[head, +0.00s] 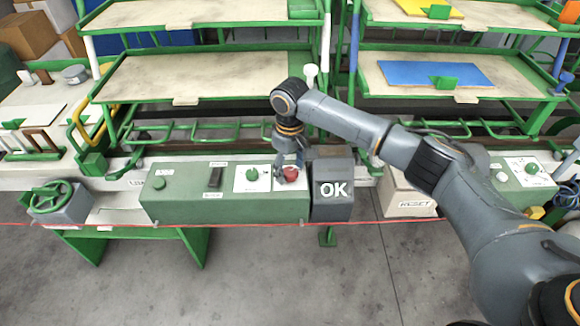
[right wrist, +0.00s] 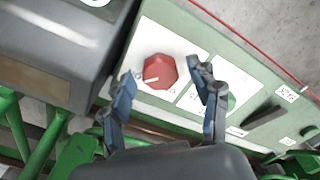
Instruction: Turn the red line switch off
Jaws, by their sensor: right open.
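The red line switch (head: 291,174) is a red rotary knob on a white plate at the right end of the green control box (head: 180,205). In the right wrist view the red knob (right wrist: 159,71) has a white pointer mark and lies between and beyond the fingertips. My right gripper (head: 288,163) is just above and behind the knob in the head view. Its two blue-grey fingers (right wrist: 166,88) are spread apart with nothing held between them. I cannot tell whether a finger touches the knob. My left gripper is not in view.
A dark box marked OK (head: 333,188) stands right beside the knob. A green knob (head: 252,174) on its own white plate is just left. A black switch (head: 214,177) is further left. A red line (head: 110,227) runs along the front. Green shelves (head: 190,75) stand behind.

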